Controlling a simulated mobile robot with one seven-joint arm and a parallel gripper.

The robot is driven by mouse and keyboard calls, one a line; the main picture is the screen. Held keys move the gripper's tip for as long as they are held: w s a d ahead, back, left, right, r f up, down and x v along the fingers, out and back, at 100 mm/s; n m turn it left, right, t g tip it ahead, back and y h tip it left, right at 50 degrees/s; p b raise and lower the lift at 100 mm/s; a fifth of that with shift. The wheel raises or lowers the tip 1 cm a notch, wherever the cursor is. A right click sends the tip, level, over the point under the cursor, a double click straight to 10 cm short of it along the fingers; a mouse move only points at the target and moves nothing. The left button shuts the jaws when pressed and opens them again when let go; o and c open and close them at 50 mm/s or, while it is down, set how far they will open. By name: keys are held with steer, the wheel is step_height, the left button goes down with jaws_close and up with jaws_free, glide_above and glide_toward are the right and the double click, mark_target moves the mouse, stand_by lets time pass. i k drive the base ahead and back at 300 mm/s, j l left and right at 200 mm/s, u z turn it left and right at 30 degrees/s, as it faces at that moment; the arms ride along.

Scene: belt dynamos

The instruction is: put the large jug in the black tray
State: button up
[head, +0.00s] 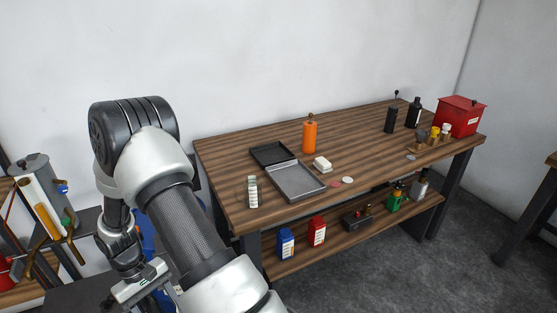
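A shallow black tray (258,149) lies on the wooden workbench, against a grey tray (318,186); I cannot tell whether they are joined. I cannot say for sure which thing is the large jug. A blue object (148,235), mostly hidden behind my arm, stands at the lower left. A tall grey container (36,163) stands at the far left. Smaller blue (286,243) and red (317,231) jugs stand on the bench's lower shelf. My gripper (140,287) is low at the left, partly hidden by my arm; its fingertips are not clear.
The workbench (235,150) holds an orange bottle (310,136), a small white-labelled bottle (252,191), a white block (322,163), dark bottles (414,113) and a red box (460,115). Its middle right is mostly clear. Another table edge (551,160) is at far right.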

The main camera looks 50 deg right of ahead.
mark_target(268, 161)
steer(key=k+l, duration=0.15)
steer(key=l, duration=0.25)
steer(key=k+l+u, duration=0.1)
steer(key=l, duration=0.3)
steer(key=k+l, duration=0.3)
steer(key=k+l+u, duration=0.1)
steer(key=l, duration=0.45)
steer(key=k+l, duration=0.6)
steer(key=k+l+u, duration=0.05)
